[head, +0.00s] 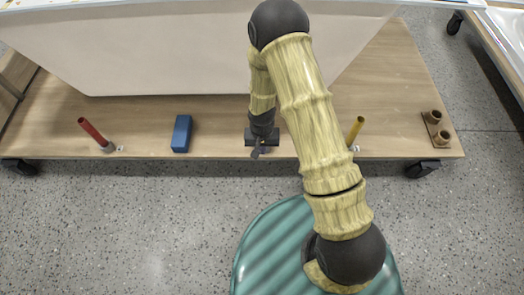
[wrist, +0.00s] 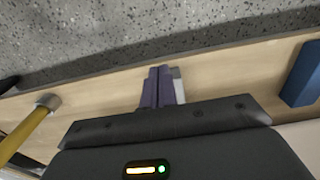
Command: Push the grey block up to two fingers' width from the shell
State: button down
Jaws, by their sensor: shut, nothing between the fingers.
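The white shell (head: 200,50) stands along the back of the wooden board, its lower edge resting on the wood. My gripper (head: 262,149) is low over the board's front part, in front of the shell and apart from it. Its two purplish fingers (wrist: 158,72) are shut together with nothing between them. A small light grey surface, probably the grey block (wrist: 179,86), shows just beside the fingers in the wrist view, mostly hidden behind them and the gripper body. I cannot tell whether they touch. In the head view my gripper hides the block.
A blue block (head: 181,134) lies left of my gripper. A brown fitting with two short tubes (head: 437,129) sits at the right end. Bare wood (head: 225,120) shows between blue block and gripper.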

jog(key=w+f+b, duration=0.4)
jog(key=f+b, duration=0.3)
jog(key=f, duration=0.2)
jog(key=shift+f, duration=0.4)
jog(key=shift+d, duration=0.1)
